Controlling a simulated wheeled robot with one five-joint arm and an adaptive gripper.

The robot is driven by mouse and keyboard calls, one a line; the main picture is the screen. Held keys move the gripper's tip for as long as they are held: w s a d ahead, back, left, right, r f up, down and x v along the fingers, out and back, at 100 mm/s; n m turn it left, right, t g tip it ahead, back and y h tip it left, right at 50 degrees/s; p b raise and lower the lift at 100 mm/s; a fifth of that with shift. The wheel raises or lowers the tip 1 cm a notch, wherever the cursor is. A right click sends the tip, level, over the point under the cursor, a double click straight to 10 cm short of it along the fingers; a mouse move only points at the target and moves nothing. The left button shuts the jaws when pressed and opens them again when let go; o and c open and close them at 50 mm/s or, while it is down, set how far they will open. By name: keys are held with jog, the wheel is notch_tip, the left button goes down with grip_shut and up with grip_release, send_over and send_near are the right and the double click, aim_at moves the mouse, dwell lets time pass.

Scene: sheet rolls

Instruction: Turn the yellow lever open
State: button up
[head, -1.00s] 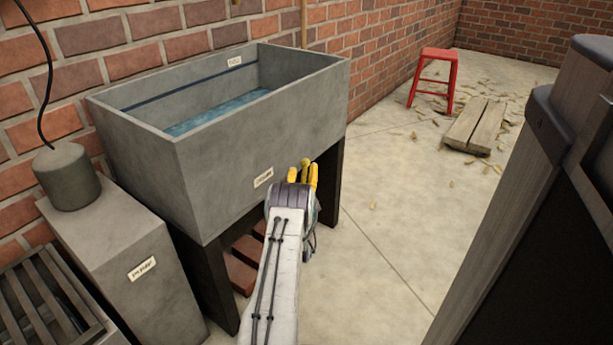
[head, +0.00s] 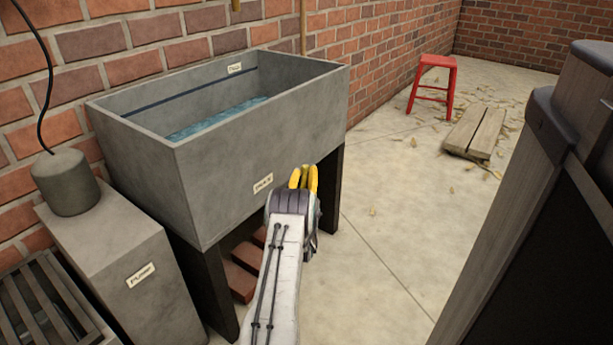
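My gripper (head: 304,179) shows from behind at the end of my pale arm, just in front of the grey basin's (head: 200,190) right front side. Two yellow finger-like parts stand up from its dark body, close together with a narrow gap. I cannot tell whether anything is between them; the tips are partly hidden. No yellow lever can be clearly made out. The basin holds bluish water (head: 215,118).
A grey block (head: 125,255) with a grey cylinder (head: 66,182) on top stands left of the basin. A dark-panelled wooden body (head: 560,190) fills the right side. A red stool (head: 434,88) and wooden planks (head: 475,130) are farther back. The floor between is mostly clear.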

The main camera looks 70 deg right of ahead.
jog(key=shift+w+f, duration=0.2)
jog(key=shift+f, duration=0.1)
grip_shut()
jog(key=shift+s+d+y, duration=0.1)
jog(key=shift+d+y, duration=0.05)
jog(key=shift+y, duration=0.25)
jog(key=shift+s+d+f+m+y, duration=0.15)
jog(key=shift+d+f+m+y, duration=0.2)
jog(key=shift+m+y, duration=0.15)
jog(key=shift+o, duration=2.2)
grip_release()
jog(key=shift+o, duration=1.3)
jog(key=shift+r, duration=0.1)
jog(key=shift+d+r, duration=0.1)
